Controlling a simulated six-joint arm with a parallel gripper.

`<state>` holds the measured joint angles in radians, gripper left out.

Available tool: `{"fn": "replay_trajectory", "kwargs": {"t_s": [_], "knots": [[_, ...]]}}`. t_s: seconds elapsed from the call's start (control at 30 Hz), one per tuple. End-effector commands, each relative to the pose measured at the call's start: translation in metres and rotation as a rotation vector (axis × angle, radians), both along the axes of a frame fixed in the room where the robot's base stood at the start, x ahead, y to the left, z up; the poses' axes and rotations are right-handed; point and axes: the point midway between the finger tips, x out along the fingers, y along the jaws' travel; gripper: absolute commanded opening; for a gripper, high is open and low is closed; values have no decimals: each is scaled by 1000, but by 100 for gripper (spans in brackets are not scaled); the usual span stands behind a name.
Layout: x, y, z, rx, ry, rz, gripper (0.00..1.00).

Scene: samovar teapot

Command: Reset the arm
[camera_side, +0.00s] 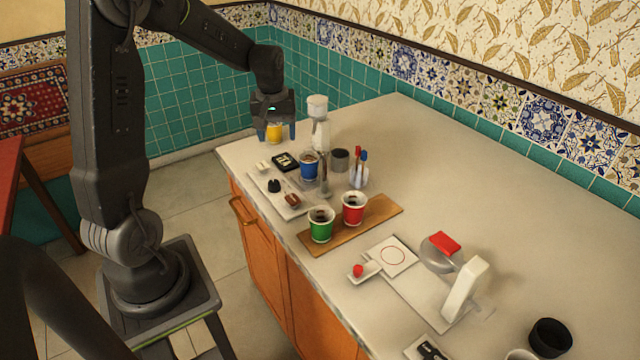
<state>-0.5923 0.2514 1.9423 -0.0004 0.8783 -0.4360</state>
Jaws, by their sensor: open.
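My gripper (277,135) hangs at the far left end of the counter, pointing down, with its two fingers apart. A yellow cup (274,132) shows between the fingers. I cannot tell whether it is between them or behind them, or whether it touches them. My arm reaches over from the left of the picture.
The counter (470,180) holds a white tray (290,212) with small items and a blue cup (309,166). A wooden board (376,214) bears a green cup (320,225) and a red cup (353,208). A white bottle (319,120) stands right of my gripper. The right rear counter is clear.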

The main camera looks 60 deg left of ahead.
Motion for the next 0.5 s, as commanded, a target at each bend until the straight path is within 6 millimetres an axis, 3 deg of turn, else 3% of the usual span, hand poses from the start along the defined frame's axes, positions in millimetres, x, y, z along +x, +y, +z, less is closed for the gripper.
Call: {"fn": "replay_trajectory", "kwargs": {"t_s": [0.03,0.2,0.4,0.5], "knots": [[-3,-24,20,22,-31,-77,64],[-27,-97,65,85,-118,-337,64],[-76,-168,97,157,-225,-636,64],[-103,-194,104,189,-278,-773,64]]}}
